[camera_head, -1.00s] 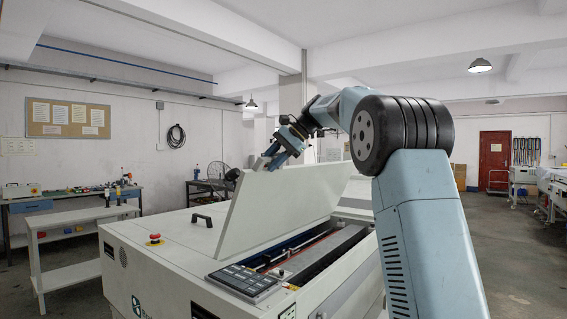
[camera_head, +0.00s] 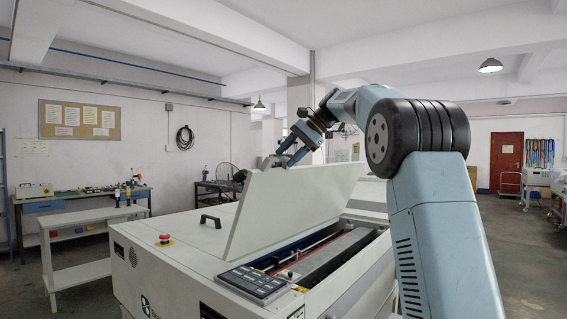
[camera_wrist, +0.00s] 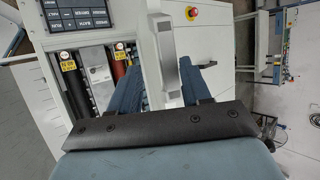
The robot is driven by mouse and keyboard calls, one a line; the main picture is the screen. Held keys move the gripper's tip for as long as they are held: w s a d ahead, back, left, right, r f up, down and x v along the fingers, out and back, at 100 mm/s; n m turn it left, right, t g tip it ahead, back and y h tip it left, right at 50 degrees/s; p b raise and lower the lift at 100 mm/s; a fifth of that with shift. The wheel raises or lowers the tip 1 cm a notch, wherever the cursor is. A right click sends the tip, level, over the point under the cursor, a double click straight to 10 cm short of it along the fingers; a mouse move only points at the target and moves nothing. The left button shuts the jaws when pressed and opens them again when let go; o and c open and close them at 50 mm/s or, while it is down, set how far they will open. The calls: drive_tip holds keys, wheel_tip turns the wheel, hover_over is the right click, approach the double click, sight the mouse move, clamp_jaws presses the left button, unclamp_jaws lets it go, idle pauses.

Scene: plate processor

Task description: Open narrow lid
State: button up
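The narrow lid (camera_head: 290,208) is a pale panel, raised and leaning at a steep tilt above the machine's open bay (camera_head: 330,250). My gripper (camera_head: 270,161) is at the lid's upper left edge in the head view. In the wrist view the lid shows as a white upright strip (camera_wrist: 166,60) between the two blue-grey fingers of my gripper (camera_wrist: 160,68). The fingers stand apart, with a gap visible on the left side of the strip. Contact on the right side is unclear.
The machine top carries a black keypad (camera_head: 252,283), a red stop button (camera_head: 164,239) and a second panel with a black handle (camera_head: 211,220). A white side table (camera_head: 95,216) stands to the left. The floor at right (camera_head: 515,250) is clear.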

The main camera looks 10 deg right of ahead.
drive_tip(key=v, duration=1)
drive_tip(key=shift+c, duration=0.4)
